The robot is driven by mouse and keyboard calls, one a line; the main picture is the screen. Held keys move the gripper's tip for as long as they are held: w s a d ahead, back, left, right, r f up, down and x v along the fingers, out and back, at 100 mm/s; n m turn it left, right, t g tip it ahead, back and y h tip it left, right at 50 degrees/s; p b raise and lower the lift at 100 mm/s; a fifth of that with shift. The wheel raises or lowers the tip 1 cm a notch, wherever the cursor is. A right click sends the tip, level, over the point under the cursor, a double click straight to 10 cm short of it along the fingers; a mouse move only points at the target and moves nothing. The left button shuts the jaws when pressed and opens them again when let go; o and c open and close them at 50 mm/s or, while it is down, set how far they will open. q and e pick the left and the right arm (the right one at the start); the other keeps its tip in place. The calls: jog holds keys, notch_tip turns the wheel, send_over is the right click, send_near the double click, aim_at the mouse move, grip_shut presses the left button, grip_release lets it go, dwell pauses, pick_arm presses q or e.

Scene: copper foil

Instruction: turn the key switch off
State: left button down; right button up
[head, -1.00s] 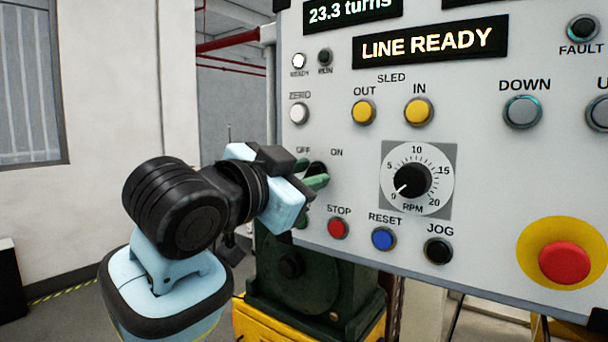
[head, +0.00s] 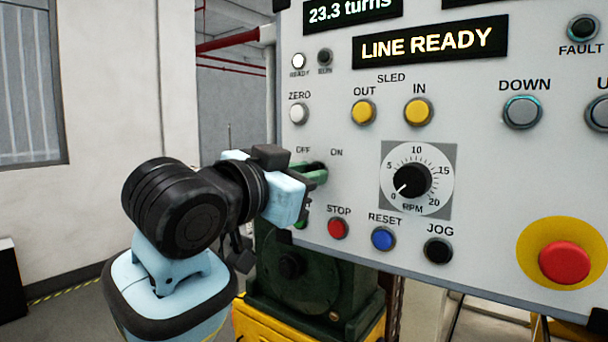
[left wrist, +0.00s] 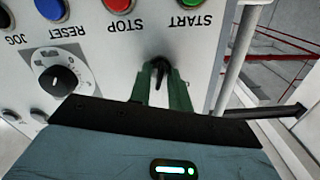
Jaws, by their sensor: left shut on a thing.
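The key switch is a small black knob low on the left of the panel, under the OFF and ON labels. In the left wrist view, which is upside down, its black key (left wrist: 160,68) stands about upright between two green fingers. My left gripper (head: 317,174) is at the switch, its fingers shut on the key from either side. In the head view the fingers and the gripper body hide most of the switch, so its exact turn is hard to read there. My right gripper is in neither view.
The panel (head: 480,180) carries a green START button (left wrist: 193,4), a red STOP button (head: 338,228), a blue RESET button (head: 383,238) and an RPM dial (head: 412,181) close by. A red emergency button (head: 564,262) sits lower right. The display (head: 430,42) reads LINE READY.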

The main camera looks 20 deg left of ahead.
pick_arm(q)
jog(key=shift+n, duration=4.6)
jog(key=c, duration=1.6)
grip_release()
jog(key=shift+v, duration=3.95)
